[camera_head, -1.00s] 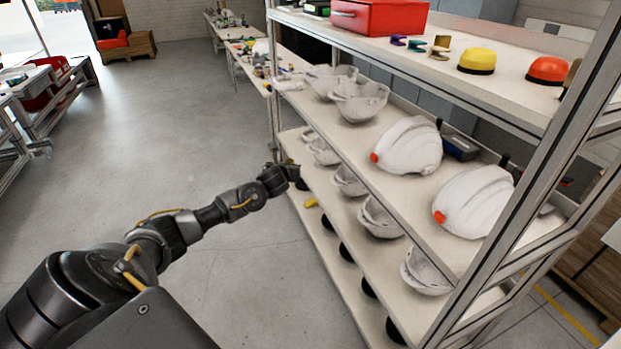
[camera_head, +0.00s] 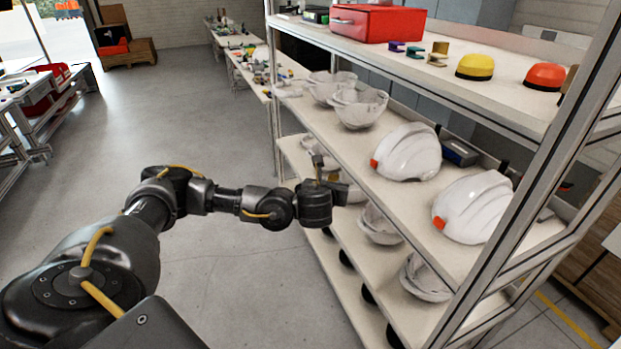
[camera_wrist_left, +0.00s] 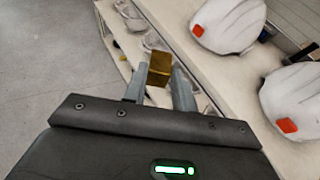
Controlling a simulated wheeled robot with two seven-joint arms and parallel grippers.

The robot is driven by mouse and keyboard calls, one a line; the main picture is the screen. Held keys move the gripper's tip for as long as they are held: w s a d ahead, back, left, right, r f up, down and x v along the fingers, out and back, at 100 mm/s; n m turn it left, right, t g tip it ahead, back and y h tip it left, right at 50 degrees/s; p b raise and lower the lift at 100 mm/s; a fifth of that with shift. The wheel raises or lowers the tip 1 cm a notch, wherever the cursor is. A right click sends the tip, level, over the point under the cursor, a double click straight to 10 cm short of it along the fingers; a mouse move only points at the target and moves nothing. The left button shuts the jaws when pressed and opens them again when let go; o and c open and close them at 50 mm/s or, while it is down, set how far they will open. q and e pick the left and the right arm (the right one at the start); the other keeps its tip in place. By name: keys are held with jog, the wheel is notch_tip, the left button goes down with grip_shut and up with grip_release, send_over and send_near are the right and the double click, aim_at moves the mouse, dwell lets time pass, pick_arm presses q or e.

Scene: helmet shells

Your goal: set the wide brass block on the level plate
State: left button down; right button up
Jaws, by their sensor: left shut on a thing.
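The brass block (camera_wrist_left: 160,68) shows in the left wrist view as a golden block between the two grey fingers of my left gripper (camera_wrist_left: 160,88). My left gripper is shut on it. In the head view my left gripper (camera_head: 326,170) is at the front edge of the rack, near the middle shelf, and the block is hard to make out there. I cannot pick out the level plate with certainty. A small brass-coloured piece (camera_head: 438,53) stands on the top shelf beside purple and teal pieces. My right gripper is not in view.
The middle shelf (camera_head: 340,130) carries white helmet shells (camera_head: 408,152) and a dark box (camera_head: 460,152). The top shelf holds a red case (camera_head: 377,22), a yellow cap (camera_head: 475,66) and an orange cap (camera_head: 545,77). A rack post (camera_head: 535,150) stands at right. Floor at left is clear.

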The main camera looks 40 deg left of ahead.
pick_arm(q)
jog(key=s+d+r+m+h+b, duration=0.1)
jog(key=s+d+m+h+b, duration=0.2)
jog(key=d, duration=0.8)
jog(key=s+d+f+m+t+h+b, duration=0.1)
jog(key=s+d+f+h+b, duration=0.1)
jog(key=s+f+b, duration=0.3)
jog(key=shift+d+b, duration=0.7)
jog(key=shift+b, duration=0.55)
jog(key=shift+s, duration=0.1)
